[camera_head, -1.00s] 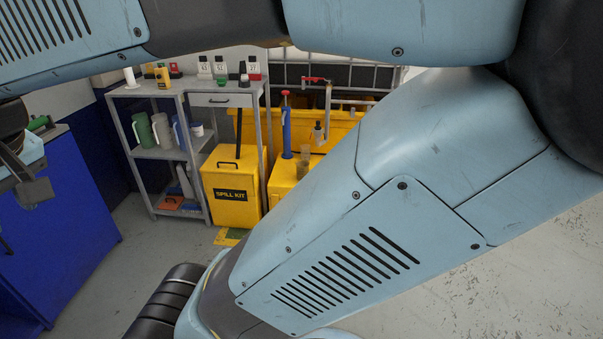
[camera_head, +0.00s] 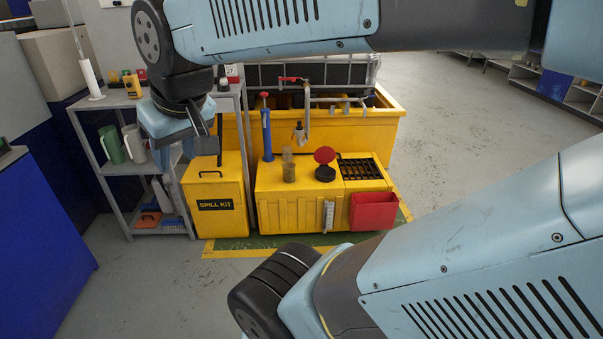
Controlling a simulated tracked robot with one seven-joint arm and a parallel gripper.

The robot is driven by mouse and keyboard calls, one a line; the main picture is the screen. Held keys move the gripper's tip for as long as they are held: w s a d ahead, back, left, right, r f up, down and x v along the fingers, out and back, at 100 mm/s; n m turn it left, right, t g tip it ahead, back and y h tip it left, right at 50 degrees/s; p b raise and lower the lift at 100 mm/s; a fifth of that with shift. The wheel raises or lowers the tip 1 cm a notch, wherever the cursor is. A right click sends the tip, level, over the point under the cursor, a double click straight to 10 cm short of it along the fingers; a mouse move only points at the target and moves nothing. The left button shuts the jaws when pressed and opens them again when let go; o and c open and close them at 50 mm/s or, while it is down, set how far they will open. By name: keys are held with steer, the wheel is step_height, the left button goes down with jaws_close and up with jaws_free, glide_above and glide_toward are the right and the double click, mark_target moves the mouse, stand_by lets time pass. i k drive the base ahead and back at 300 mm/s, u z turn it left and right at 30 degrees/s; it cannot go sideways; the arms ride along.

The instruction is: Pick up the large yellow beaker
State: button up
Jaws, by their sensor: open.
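A clear, yellowish-brown tinted beaker (camera_head: 289,168) stands upright on top of the low yellow cabinet (camera_head: 270,205), near its left part. It is small in the picture, and I cannot tell whether a second vessel stands close behind it. My gripper (camera_head: 212,140) is at the left, in front of the shelf rack and above the spill kit box. It is open and holds nothing that I can see. It is well apart from the beaker, to its left and higher in the picture. Its fingers are small and partly hidden.
A blue pump with a red top (camera_head: 267,130) stands just left of the beaker. A round red-lidded item (camera_head: 325,163) is to its right. A tap (camera_head: 299,132) hangs behind. The yellow spill kit box (camera_head: 215,205) and grey shelf rack (camera_head: 90,155) stand left. Open floor lies right.

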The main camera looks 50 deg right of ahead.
mark_target(289, 173)
steer(key=z, duration=0.05)
steer(key=i, duration=0.25)
steer(key=z, duration=2.35)
steer(key=i, duration=1.7)
steer(key=u, duration=0.35)
